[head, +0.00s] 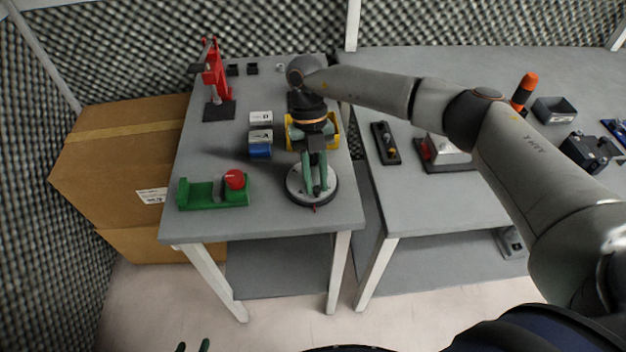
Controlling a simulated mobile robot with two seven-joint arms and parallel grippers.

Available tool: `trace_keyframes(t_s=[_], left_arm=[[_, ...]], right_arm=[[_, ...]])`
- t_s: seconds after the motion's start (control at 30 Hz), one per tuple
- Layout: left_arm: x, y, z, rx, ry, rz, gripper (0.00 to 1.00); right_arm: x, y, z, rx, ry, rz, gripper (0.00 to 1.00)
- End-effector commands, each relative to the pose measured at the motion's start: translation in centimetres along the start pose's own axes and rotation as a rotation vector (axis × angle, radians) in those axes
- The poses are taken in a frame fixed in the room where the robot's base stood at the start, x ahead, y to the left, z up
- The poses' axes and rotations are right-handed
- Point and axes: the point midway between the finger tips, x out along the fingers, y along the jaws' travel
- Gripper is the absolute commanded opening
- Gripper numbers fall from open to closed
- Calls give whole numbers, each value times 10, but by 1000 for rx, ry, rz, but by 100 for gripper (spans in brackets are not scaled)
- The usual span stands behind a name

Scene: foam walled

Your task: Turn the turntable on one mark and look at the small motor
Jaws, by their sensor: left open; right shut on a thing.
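The turntable (296,190) is a round grey disc with a dark rim near the front right of the left table. A small red mark (314,209) shows at its front edge. My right gripper (317,190) reaches down over it from behind, its green fingers shut at the disc. What exactly lies between the fingertips is too small to tell. I cannot make out the small motor; my gripper covers part of the disc. Only the green fingertips of my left gripper (193,346) show at the bottom edge, open and away from the table.
A green cradle with a red knob (215,190) stands left of the turntable. Labelled boxes (260,135) and a yellow bin (337,130) stand behind. A red press (213,75) is at the back left. A gap separates the right table (430,205). Cardboard boxes (120,150) stand left.

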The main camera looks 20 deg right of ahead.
Motion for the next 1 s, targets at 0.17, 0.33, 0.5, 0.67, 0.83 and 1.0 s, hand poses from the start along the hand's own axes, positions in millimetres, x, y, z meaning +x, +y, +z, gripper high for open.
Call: trace_keyframes(t_s=[0.17,0.33,0.5,0.67,0.83,1.0], left_arm=[[4,0,4,0,0,0,50],[6,0,7,0,0,0,50],[9,-1,10,0,0,0,50],[12,-1,13,0,0,0,50],[14,-1,16,0,0,0,50],[17,-1,19,0,-4,1,50]], right_arm=[[-2,-2,1,-85,-5,-31,0],[-1,-6,1,-163,-5,-65,0],[-2,-9,2,-241,-5,-97,0],[-2,-12,3,-315,-6,-128,0],[-3,-15,4,-393,-5,-161,0],[-4,-18,5,-466,-6,-192,0]])
